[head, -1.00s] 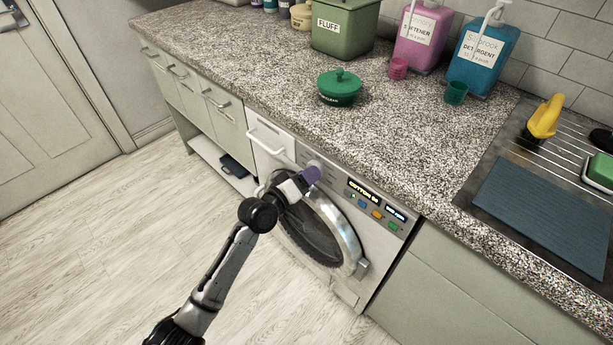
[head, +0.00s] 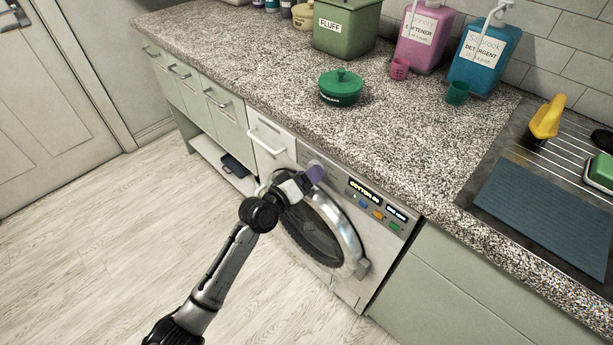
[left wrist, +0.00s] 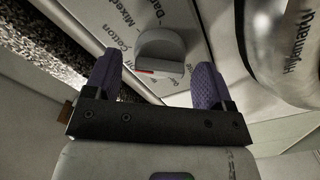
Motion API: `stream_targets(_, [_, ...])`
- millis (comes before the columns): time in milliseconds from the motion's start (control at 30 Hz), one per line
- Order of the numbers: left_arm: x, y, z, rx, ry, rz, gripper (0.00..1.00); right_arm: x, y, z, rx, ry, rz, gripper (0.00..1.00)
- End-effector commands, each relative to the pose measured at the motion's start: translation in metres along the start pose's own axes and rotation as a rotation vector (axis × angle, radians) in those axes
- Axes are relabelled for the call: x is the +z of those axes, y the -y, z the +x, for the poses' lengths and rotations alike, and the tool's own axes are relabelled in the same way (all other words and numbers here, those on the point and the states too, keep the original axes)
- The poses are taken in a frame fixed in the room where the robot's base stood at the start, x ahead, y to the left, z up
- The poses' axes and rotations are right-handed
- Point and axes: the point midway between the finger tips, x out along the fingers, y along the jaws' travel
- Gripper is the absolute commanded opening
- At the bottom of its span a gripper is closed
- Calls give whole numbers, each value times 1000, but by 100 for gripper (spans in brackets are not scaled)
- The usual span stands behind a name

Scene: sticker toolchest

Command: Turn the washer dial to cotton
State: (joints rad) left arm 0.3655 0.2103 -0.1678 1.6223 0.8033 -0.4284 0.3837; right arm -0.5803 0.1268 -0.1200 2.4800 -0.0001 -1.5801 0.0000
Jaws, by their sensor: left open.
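The washer (head: 330,250) is built in under the counter, with a round door and a control panel along its top. The panel display (head: 364,192) is lit; its text looks like it begins with "COTTON" but is too small to read surely. In the left wrist view the grey dial (left wrist: 160,50) has a red mark on its near face. Printed words around it include "Cotton", "Mixed" and "Dar...". My left gripper (left wrist: 153,72) is open, its purple fingers on either side of the dial; contact cannot be told. In the head view this gripper (head: 314,174) covers most of the dial.
The counter (head: 240,75) overhangs just above the panel. On it stand a green lidded pot (head: 340,88), a FLUFF bin (head: 345,28), a softener bottle (head: 425,40) and a detergent bottle (head: 484,60). A sink area with a mat (head: 545,215) lies right. The floor in front is clear.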

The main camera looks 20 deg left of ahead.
Motion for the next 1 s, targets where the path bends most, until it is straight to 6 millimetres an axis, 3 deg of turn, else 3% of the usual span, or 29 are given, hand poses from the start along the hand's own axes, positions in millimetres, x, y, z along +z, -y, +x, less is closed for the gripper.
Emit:
stream_targets(167, [0,0,-9,-1,0,0,77,-1,0,-2,0,0,0,43])
stream_targets(700, [0,0,-107,-1,0,2,77,-5,2,-12,-8,-1,9,43])
stream_targets(1000, [0,0,-135,-1,1,0,77,-5,2,-14,-8,-1,9,43])
